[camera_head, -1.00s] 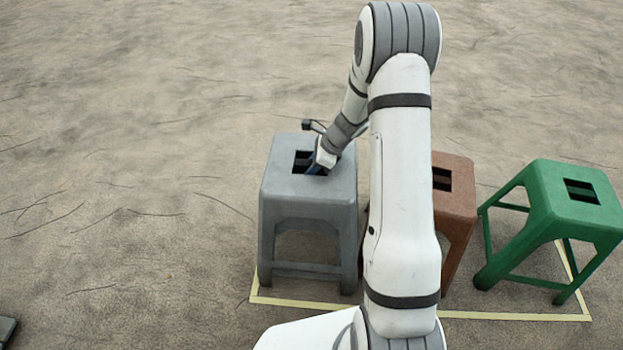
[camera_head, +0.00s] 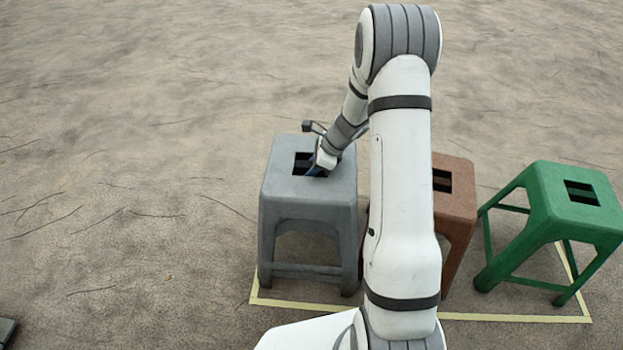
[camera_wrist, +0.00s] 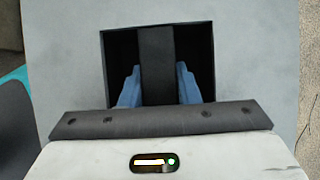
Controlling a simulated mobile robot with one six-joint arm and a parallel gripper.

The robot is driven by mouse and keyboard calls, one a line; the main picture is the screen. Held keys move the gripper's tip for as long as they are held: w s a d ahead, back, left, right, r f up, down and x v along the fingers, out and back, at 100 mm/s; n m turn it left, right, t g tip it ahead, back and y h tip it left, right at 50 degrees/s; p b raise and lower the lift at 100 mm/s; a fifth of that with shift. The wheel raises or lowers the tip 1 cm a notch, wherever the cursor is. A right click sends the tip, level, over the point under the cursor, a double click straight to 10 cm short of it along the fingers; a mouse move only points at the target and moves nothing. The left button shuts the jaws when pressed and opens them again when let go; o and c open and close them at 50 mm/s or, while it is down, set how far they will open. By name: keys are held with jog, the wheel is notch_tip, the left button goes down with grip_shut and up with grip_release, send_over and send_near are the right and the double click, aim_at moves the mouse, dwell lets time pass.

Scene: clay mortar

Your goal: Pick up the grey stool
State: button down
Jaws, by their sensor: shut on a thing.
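The grey stool (camera_head: 308,205) stands upright on the floor left of my arm in the head view. Its seat (camera_wrist: 255,45) fills most of the wrist view and has a square dark opening. A dark bar (camera_wrist: 156,60) crosses the middle of that opening. My gripper (camera_wrist: 157,85) has its blue fingers down in the opening, one on each side of the bar, and is shut on it. In the head view my gripper (camera_head: 315,168) is at the seat's opening. The fingertips are hidden inside the opening.
A brown stool (camera_head: 455,195), partly hidden by my arm, stands right of the grey one. A green stool (camera_head: 575,215) stands farther right. A pale yellow line (camera_head: 500,317) marks the floor around the stools.

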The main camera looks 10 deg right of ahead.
jog(key=shift+r, duration=0.1)
notch_tip(320, 180, up, 18)
jog(key=p, duration=0.6)
jog(key=shift+p, duration=0.4)
notch_tip(320, 180, up, 24)
jog(key=p, duration=2.1)
